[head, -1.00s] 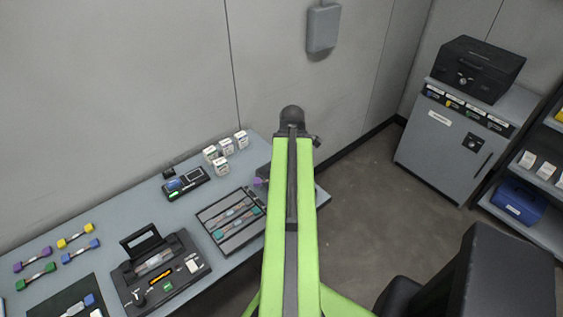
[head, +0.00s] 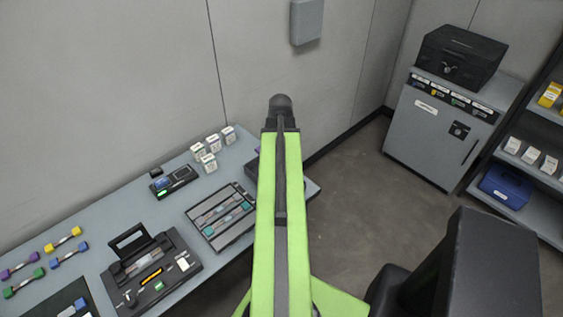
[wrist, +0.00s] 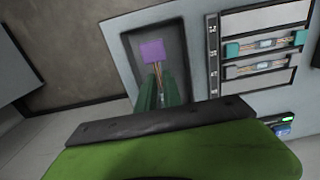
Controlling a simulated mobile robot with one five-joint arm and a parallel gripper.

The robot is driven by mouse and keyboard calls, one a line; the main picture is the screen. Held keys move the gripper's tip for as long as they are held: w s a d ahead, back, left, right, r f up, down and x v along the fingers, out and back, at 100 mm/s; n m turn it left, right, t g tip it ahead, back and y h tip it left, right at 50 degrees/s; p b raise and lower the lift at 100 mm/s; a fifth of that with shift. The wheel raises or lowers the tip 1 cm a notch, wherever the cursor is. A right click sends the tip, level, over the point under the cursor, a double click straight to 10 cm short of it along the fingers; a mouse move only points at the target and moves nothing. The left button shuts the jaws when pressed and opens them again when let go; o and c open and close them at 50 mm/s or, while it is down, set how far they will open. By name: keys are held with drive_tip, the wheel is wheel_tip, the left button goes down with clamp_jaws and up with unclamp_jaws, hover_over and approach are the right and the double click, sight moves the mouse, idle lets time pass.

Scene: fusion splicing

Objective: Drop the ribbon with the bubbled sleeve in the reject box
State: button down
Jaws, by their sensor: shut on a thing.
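In the wrist view my gripper (wrist: 159,88) is shut on a ribbon with a purple end block (wrist: 152,51) and thin brown fibres. The ribbon's near part is hidden between the fingers, and I cannot make out its sleeve. It appears over a dark grey open box (wrist: 128,44), seemingly the reject box, on the bench; the height gap is unclear.
A tray (head: 238,243) with teal-ended ribbons lies left of the box; it also shows in the wrist view (wrist: 213,60). A splicer (head: 183,272), a small device (head: 174,182) and white cartons (head: 209,162) stand on the bench. A grey cabinet (head: 430,135) stands at right, with open floor between.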

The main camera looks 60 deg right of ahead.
wheel_tip(320, 180, down, 10)
drive_tip(key=b, duration=0.9)
drive_tip(key=shift+b, duration=0.4)
drive_tip(key=shift+r, duration=0.1)
drive_tip(key=c, duration=1.4)
unclamp_jaws()
drive_tip(key=shift+c, duration=0.2)
wheel_tip(320, 180, up, 17)
drive_tip(key=p, duration=1.7)
drive_tip(key=shift+r+p, duration=0.2)
drive_tip(key=shift+p, duration=0.1)
